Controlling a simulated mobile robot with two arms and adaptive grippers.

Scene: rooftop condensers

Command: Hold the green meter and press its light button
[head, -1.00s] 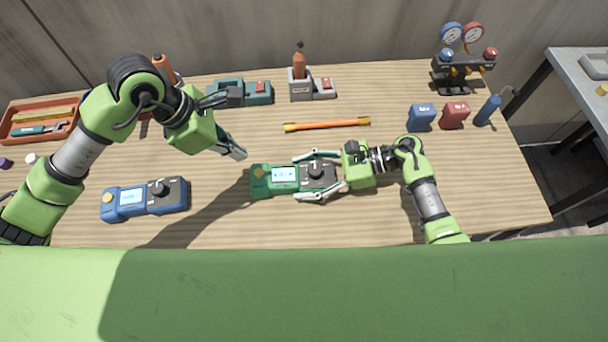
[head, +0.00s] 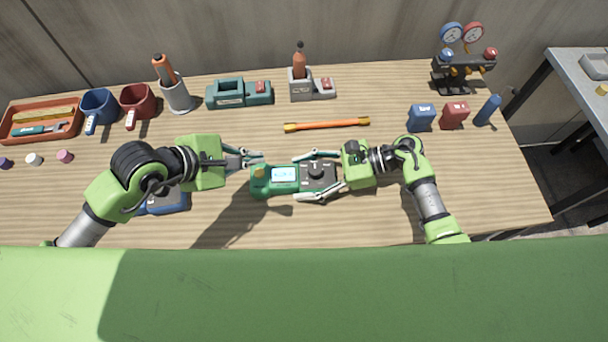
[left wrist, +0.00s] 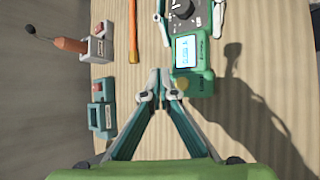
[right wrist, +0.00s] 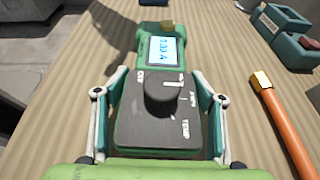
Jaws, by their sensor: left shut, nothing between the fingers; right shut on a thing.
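The green meter (head: 285,180) lies face up at the middle of the bench, with a lit screen, a dark dial and a yellow light button (head: 259,173) at its left end. My right gripper (head: 302,177) is shut on its dial end, one finger along each side; the right wrist view shows the held meter (right wrist: 158,100). My left gripper (head: 256,158) is shut and empty, its tips close to the button end. In the left wrist view, the tips (left wrist: 159,82) are just left of the button (left wrist: 181,84); I see no clear contact.
A blue meter (head: 168,203) lies partly hidden under my left arm. An orange rod (head: 326,125) lies behind the green meter. A teal holder (head: 238,93), mugs, a tray (head: 40,120) and a gauge set (head: 463,68) stand along the back. The front right is clear.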

